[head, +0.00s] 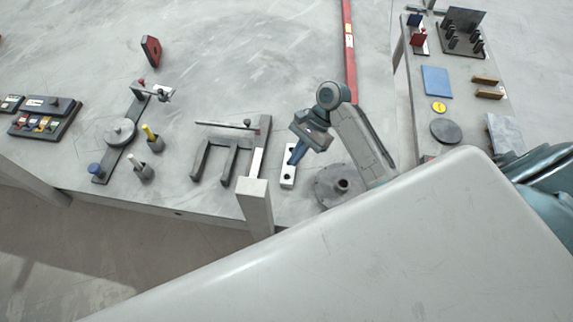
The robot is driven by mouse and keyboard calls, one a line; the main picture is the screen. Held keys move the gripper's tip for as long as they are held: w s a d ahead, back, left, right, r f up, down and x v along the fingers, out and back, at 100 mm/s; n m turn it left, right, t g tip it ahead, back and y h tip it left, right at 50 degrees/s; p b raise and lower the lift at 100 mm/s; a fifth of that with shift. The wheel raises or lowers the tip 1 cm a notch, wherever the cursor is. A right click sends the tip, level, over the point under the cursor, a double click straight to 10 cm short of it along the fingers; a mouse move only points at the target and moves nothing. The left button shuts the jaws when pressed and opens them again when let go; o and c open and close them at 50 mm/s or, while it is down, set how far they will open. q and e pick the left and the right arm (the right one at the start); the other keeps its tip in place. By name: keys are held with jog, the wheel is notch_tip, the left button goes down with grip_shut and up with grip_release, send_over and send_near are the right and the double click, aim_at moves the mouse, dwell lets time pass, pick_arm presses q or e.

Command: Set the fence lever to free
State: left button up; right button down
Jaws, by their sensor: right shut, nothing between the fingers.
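A blue lever (297,153) stands on a pale plate with dark holes (288,178) near the front of the grey table; I take it to be the fence lever. Its upper end is hidden by my right gripper (308,138), which is at the lever's top, shut and empty. I cannot tell whether they touch. No marking for free or locked is readable. My left gripper is not in view.
A dark forked frame (228,160) stands left of the lever, and a round grey flange (330,190) lies right of it. A red strip (349,45) runs behind. A side table (465,100) holds small parts. The table's back middle is clear.

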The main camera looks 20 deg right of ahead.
jog(key=p+x, duration=0.2)
jog(key=x, duration=0.6)
jog(key=shift+s+a, duration=0.2)
jog(key=shift+a, duration=0.1)
jog(key=a, duration=0.1)
jog(key=a+p, duration=0.1)
jog(key=s+a+f+p, duration=0.1)
jog(key=shift+a, duration=0.1)
jog(key=shift+s+a+f, duration=0.1)
jog(key=shift+a+f, duration=0.15)
jog(key=shift+a, duration=0.2)
